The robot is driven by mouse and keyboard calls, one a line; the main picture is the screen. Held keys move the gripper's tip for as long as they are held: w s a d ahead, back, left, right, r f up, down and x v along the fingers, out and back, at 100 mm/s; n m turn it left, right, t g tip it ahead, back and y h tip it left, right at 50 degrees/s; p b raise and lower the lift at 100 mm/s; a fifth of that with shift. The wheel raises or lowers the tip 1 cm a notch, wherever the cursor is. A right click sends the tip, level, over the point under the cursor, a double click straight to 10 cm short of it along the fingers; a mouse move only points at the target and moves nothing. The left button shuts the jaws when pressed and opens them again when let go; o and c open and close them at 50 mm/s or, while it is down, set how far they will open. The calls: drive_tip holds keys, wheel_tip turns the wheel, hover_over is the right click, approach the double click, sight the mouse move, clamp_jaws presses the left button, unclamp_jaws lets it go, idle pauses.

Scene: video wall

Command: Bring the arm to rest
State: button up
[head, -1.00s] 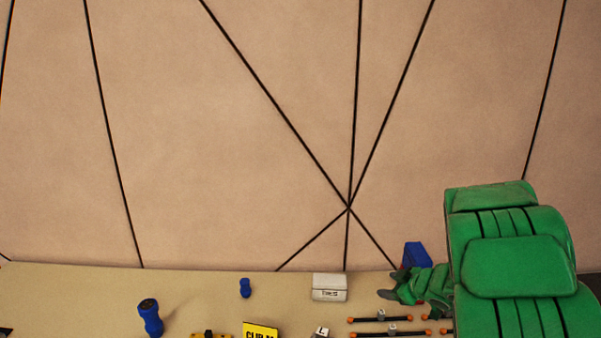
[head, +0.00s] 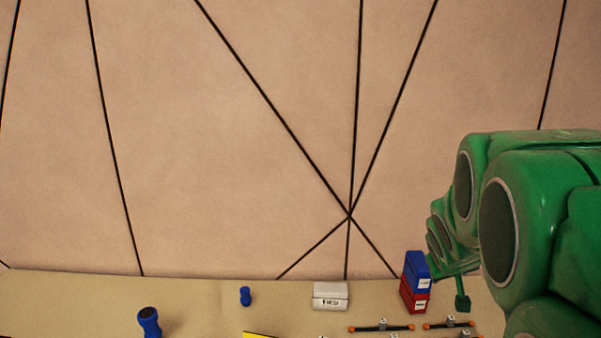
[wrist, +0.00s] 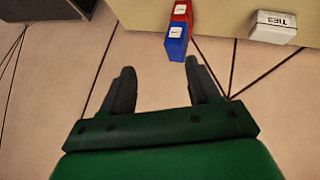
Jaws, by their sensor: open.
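My green arm fills the right side of the head view. In the wrist view, my gripper (wrist: 158,85) has its two dark fingers spread wide apart with nothing between them. A blue box (head: 416,270) sits on top of a red box (head: 413,299) at the back of the table, just left of my arm. The blue box (wrist: 177,42) and the red box (wrist: 181,11) also show in the wrist view, beyond the fingertips. In the head view my arm hides most of the gripper.
The beige table (head: 80,300) runs along a wall with black lines. A yellow sign (head: 260,335) is cut off below. A dark box (wrist: 45,10) shows in the wrist view.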

drive_tip(key=s+a+m+g+y, duration=0.2)
drive_tip(key=s+a+g+y, duration=0.25)
drive_tip(key=s+a, duration=1.35)
drive_tip(key=s+f+n+g, duration=0.1)
drive_tip(key=s+g, duration=0.3)
drive_tip(key=s, duration=1.1)
drive_tip(key=shift+a+f, duration=0.35)
drive_tip(key=shift+f, duration=0.15)
